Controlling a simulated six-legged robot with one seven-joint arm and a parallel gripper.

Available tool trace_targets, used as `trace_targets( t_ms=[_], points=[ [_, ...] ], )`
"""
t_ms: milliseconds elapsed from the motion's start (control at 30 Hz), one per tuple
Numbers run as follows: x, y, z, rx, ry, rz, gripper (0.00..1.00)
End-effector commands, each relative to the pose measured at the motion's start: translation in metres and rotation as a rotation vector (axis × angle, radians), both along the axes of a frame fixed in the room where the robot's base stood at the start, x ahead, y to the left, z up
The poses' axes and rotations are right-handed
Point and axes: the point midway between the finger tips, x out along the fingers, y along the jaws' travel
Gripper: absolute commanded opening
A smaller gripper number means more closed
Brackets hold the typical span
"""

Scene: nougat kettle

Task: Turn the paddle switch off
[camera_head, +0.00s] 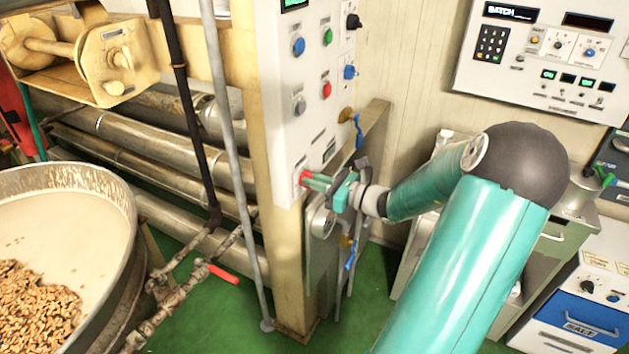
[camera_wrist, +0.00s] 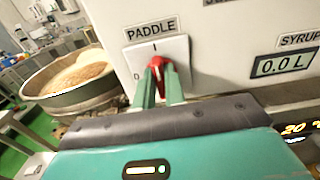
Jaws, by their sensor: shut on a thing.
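The paddle switch (camera_wrist: 157,66) is a red rotary knob on a square pale plate under a "PADDLE" label in the wrist view. A "0" mark shows at the plate's lower left and an upright line mark at its top. The knob looks about upright, but its exact setting is partly hidden by my fingers. My gripper (camera_wrist: 160,90) has its green fingers on either side of the knob, shut on it. In the head view, my gripper (camera_head: 311,181) reaches the low part of the white control panel (camera_head: 309,135), where a bit of red shows at the fingertips.
Other buttons and knobs sit higher on the panel, with a blue-handled valve (camera_head: 357,131) beside it. A large kettle (camera_head: 92,180) with nuts stands at left, near a red-handled pipe valve (camera_head: 223,273). A "BATCH" panel (camera_head: 540,55) hangs on the right wall.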

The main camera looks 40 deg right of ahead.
Motion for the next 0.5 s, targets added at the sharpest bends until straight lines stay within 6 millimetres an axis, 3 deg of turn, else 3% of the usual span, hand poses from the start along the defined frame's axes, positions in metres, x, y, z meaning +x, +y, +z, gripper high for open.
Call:
trace_targets(
  t_ms=[500],
  points=[
    [-0.0004, 0.0020, 0.0000, -0.287, -0.101, 0.002, 0.00]
  ],
)
